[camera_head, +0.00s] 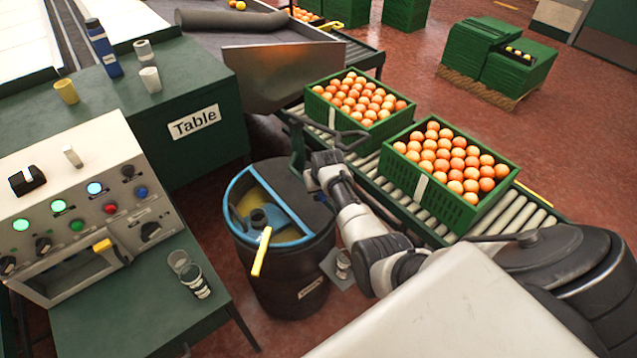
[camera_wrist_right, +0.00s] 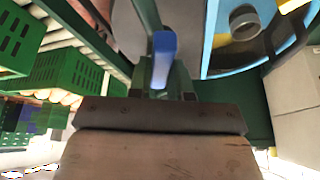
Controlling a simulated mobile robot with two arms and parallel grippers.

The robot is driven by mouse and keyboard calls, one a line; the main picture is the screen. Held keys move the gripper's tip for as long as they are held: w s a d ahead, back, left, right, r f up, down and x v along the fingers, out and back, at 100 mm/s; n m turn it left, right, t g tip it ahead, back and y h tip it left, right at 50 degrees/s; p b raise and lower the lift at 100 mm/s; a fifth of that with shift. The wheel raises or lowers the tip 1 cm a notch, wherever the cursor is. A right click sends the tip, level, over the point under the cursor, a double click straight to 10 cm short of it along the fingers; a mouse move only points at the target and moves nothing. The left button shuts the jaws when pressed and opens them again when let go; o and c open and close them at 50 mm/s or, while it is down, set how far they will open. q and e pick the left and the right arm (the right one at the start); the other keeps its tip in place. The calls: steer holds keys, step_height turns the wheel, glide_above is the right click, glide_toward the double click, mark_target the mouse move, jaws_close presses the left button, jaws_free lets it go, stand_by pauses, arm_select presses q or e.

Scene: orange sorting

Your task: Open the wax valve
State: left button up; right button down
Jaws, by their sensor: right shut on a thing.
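A dark wax drum (camera_head: 285,285) with a blue rim (camera_head: 236,190) and yellowish wax stands in the middle of the head view. A yellow-handled stick (camera_head: 261,252) leans out over its front. In the right wrist view, a blue handle (camera_wrist_right: 164,47), which looks like the valve lever, lies at my right gripper (camera_wrist_right: 172,75). That gripper is shut on it; the fingertips are partly hidden. In the head view my right gripper (camera_head: 316,168) is at the drum's back right, by a green post (camera_head: 297,142). My left gripper is out of view.
Two green crates of oranges (camera_head: 450,195) stand on the roller conveyor (camera_head: 515,211) to the right. The labelled green table (camera_head: 215,150) and a control panel (camera_head: 85,205) are left. A metal chute (camera_head: 280,75) is behind the drum.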

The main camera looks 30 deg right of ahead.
steer(key=shift+n, duration=0.5)
steer(key=c, duration=1)
jaws_free()
steer(key=shift+c, duration=0.2)
steer(key=shift+r, duration=0.15)
steer(key=v, duration=0.2)
steer(key=s+p+v, duration=0.1)
steer(key=v, duration=0.2)
steer(key=s+a, duration=0.1)
steer(key=s, duration=1)
steer(key=shift+a+b, duration=0.4)
steer(key=shift+b, duration=0.05)
